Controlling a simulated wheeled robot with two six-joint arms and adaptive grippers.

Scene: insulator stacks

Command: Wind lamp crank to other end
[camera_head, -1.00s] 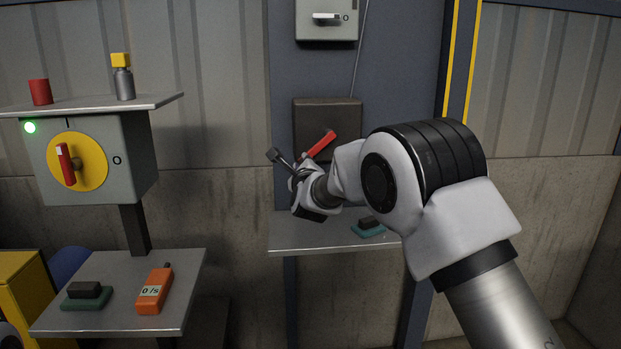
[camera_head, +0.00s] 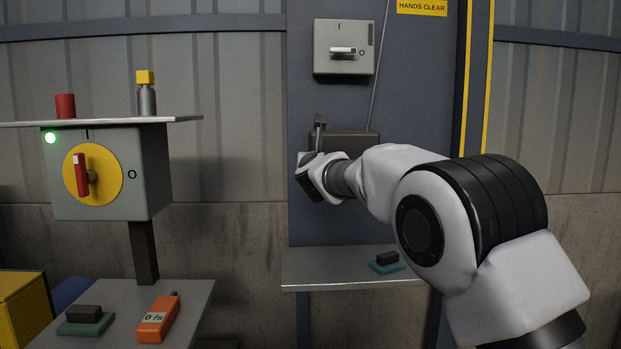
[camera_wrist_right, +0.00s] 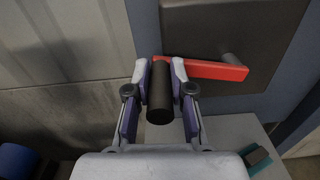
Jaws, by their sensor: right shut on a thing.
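The crank has a red arm (camera_wrist_right: 215,70) and a black cylindrical grip (camera_wrist_right: 160,95), seen in the right wrist view. The arm runs roughly level there, from the grip at left to its pivot side at right, in front of a dark brown wall box (camera_wrist_right: 225,30). My right gripper (camera_wrist_right: 159,72) is shut around the grip, one finger on each side. In the head view, my right gripper (camera_head: 313,160) is at the left edge of the brown box (camera_head: 355,143) and hides the crank. No lamp can be clearly told on this box. My left gripper is out of view.
A grey switch box (camera_head: 343,48) hangs above. A shelf (camera_head: 340,268) below carries a dark block on a teal base (camera_head: 387,262). At left stand a yellow-dial box (camera_head: 105,165) with a lit green light (camera_head: 50,138) and an orange meter (camera_head: 157,320) reading 0 /s.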

